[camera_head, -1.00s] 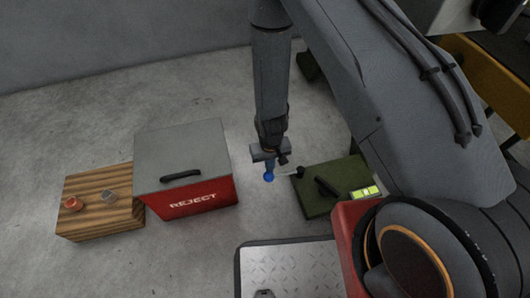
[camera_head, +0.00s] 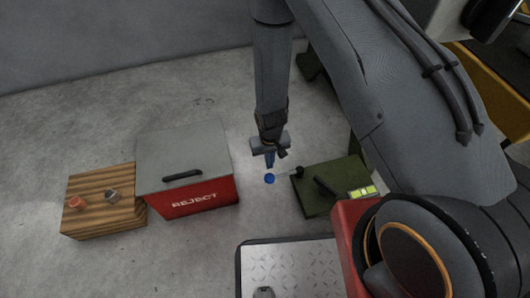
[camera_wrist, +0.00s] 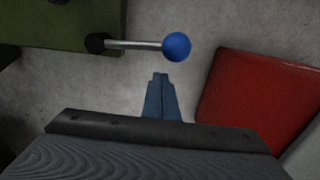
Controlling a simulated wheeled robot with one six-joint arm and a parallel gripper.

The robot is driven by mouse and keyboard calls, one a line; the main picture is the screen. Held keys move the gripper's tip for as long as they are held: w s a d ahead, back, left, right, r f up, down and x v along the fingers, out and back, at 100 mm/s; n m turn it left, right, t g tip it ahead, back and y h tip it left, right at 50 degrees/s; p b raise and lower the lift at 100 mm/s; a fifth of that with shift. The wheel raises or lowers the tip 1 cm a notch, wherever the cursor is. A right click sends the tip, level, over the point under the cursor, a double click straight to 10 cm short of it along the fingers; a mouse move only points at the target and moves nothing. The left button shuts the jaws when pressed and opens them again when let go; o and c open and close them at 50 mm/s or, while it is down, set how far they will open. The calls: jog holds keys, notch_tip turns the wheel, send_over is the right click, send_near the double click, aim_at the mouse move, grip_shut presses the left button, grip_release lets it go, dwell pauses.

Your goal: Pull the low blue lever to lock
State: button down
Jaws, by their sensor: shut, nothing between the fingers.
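The low lever has a blue ball knob (camera_head: 270,179) on a thin metal rod (camera_head: 287,173) that comes out of the left side of a dark green box (camera_head: 323,201). In the wrist view the blue knob (camera_wrist: 177,46) stands just beyond my fingertips, and the rod (camera_wrist: 135,45) runs left to a black hub (camera_wrist: 96,43) on the green box (camera_wrist: 50,22). My gripper (camera_head: 270,166) is shut and empty, its blue fingers together. In the wrist view its fingertips (camera_wrist: 160,76) point toward the knob, with a visible gap between them.
A red REJECT bin (camera_head: 192,200) with a grey lid stands left of the lever. A wooden block (camera_head: 103,215) with small items is further left. A black handle (camera_head: 325,187) and a yellow-green level (camera_head: 362,192) are on the green box. A metal tread plate (camera_head: 290,265) lies in front.

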notch_tip(320, 180, up, 8)
jog(key=p, duration=0.6)
dwell(0.4)
